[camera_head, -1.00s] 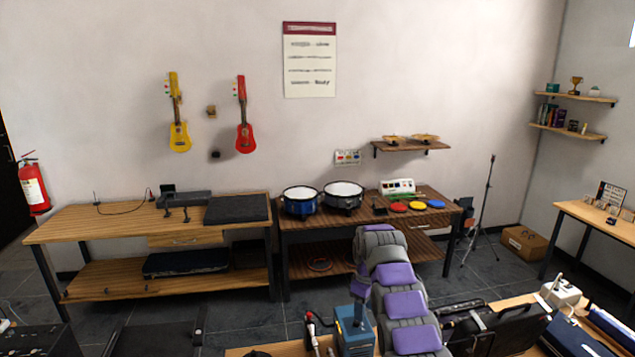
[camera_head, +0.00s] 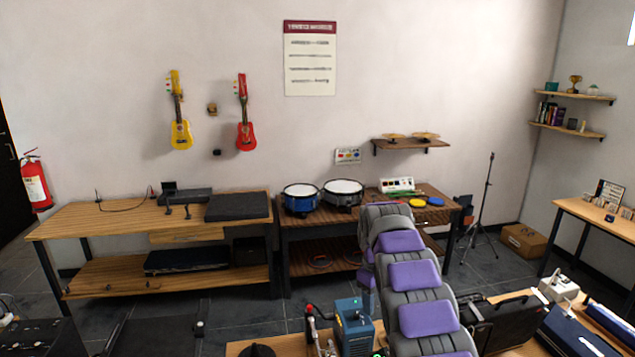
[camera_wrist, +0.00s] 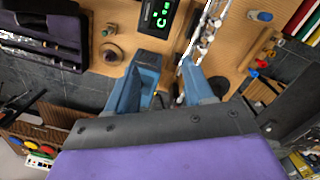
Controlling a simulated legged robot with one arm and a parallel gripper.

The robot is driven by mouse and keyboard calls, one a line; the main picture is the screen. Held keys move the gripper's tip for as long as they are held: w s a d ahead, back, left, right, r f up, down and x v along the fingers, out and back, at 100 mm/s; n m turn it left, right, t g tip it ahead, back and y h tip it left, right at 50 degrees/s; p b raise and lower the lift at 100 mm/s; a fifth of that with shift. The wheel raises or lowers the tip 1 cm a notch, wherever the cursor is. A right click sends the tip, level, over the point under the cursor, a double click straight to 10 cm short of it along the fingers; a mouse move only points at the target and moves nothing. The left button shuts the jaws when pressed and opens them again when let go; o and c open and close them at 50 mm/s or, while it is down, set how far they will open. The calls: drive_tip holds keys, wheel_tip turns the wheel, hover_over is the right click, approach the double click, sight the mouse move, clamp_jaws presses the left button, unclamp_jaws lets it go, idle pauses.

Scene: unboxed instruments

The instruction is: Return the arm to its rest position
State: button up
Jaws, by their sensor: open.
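My arm (camera_head: 412,275), grey with purple pads, rises from the bottom edge in the head view and bends over at its top in front of the drum bench. My gripper (camera_wrist: 168,75) shows in the wrist view as two blue fingers spread apart. It is open, with nothing between the fingers. In the wrist view, a wooden table lies beyond the fingertips.
A blue box (camera_head: 353,326) stands on the near table left of my arm. The drum bench (camera_head: 296,228) stands behind. A dark device with green display (camera_wrist: 158,15) and a silvery instrument (camera_wrist: 205,35) lie near the fingers.

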drive_tip(key=s+d+r+m+b, duration=0.1)
drive_tip(key=s+r+m, duration=0.15)
drive_tip(key=s, duration=0.95)
drive_tip(key=s+r+m+b, duration=0.2)
drive_tip(key=s+r, duration=0.2)
drive_tip(key=s, duration=0.7)
drive_tip(key=s+f+m, duration=0.1)
drive_tip(key=s+f, duration=0.1)
drive_tip(key=s, duration=0.7)
drive_tip(key=s+a+f+m+g+b, duration=0.1)
drive_tip(key=s+f, duration=0.2)
drive_tip(key=s, duration=0.7)
drive_tip(key=s+a+f+m+b, duration=0.1)
drive_tip(key=s+f, duration=0.1)
drive_tip(key=s, duration=0.8)
drive_tip(key=shift+a+f+y, duration=0.25)
drive_tip(key=shift+f+y, duration=0.05)
drive_tip(key=shift+f, duration=0.05)
drive_tip(key=shift+f+b, duration=0.1)
drive_tip(key=shift+b, duration=0.25)
